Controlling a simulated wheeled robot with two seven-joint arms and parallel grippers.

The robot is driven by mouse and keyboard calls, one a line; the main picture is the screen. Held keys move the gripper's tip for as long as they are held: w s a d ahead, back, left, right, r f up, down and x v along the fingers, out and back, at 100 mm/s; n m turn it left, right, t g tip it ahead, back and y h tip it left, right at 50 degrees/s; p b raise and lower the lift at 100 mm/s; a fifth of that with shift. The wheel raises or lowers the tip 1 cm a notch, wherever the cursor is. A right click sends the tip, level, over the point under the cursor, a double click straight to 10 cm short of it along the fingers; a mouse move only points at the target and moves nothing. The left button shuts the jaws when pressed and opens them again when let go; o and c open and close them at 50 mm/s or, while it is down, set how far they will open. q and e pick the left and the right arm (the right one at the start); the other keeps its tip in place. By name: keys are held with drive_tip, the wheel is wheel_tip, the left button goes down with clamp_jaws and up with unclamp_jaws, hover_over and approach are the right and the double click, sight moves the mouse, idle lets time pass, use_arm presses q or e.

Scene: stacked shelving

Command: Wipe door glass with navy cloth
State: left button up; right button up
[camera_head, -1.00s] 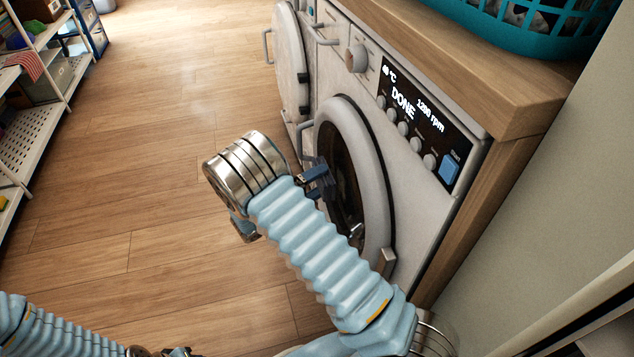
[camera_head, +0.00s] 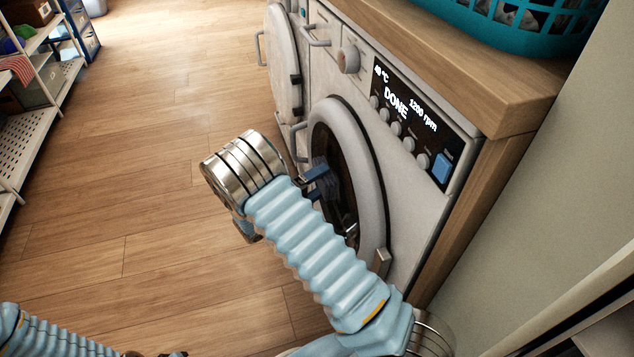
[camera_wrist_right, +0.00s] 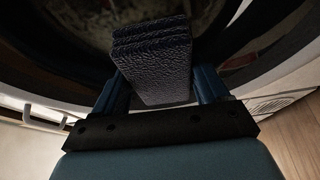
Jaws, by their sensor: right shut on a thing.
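The washing machine's round door (camera_head: 371,190) has a white rim and dark glass (camera_head: 346,205). In the head view my right gripper (camera_head: 318,180) is at the left part of this glass. In the right wrist view my right gripper (camera_wrist_right: 155,95) is shut on the folded navy cloth (camera_wrist_right: 155,55), which sticks out between the fingers toward the dark glass (camera_wrist_right: 70,25). The cloth shows in the head view as a dark patch (camera_head: 328,178) against the door. I cannot tell whether it touches the glass. The fingers of my left gripper are not clearly visible at the bottom left edge.
The machine's panel (camera_head: 410,115) reads DONE. A second white machine door (camera_head: 283,65) stands out at the back. A teal basket (camera_head: 500,30) is on the wooden counter (camera_head: 450,65). Shelves (camera_head: 25,130) stand at the left. The wooden floor (camera_head: 150,150) between is clear.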

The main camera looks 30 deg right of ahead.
sight(323, 185)
drive_tip(key=shift+s+a, duration=0.25)
drive_tip(key=shift+s, duration=0.75)
drive_tip(key=shift+s+a, duration=0.2)
drive_tip(key=shift+s, duration=0.75)
drive_tip(key=shift+s+a, duration=0.15)
drive_tip(key=shift+s, duration=0.7)
drive_tip(key=shift+s+a, duration=0.1)
drive_tip(key=shift+s, duration=0.7)
drive_tip(key=shift+w+d+b, duration=0.15)
drive_tip(key=shift+w+b, duration=0.2)
drive_tip(key=shift+w, duration=0.55)
drive_tip(key=shift+w+d+b, duration=0.1)
drive_tip(key=shift+w+b, duration=0.25)
drive_tip(key=shift+w, duration=0.55)
drive_tip(key=shift+w+d+b, duration=0.3)
drive_tip(key=shift+w, duration=0.6)
drive_tip(key=shift+w+d+b, duration=0.25)
drive_tip(key=shift+w+b, duration=0.05)
drive_tip(key=shift+w, duration=0.55)
drive_tip(key=shift+s+a+r+p, duration=0.3)
drive_tip(key=shift+s+r, duration=0.25)
drive_tip(key=shift+s, duration=0.25)
drive_tip(key=shift+s+a+r+p, duration=0.25)
drive_tip(key=shift+s+r, duration=0.25)
drive_tip(key=shift+s, duration=0.25)
drive_tip(key=shift+s+a, duration=0.15)
drive_tip(key=shift+s, duration=0.8)
drive_tip(key=shift+s+a, duration=0.1)
drive_tip(key=shift+s, duration=0.85)
drive_tip(key=shift+s+a, duration=0.1)
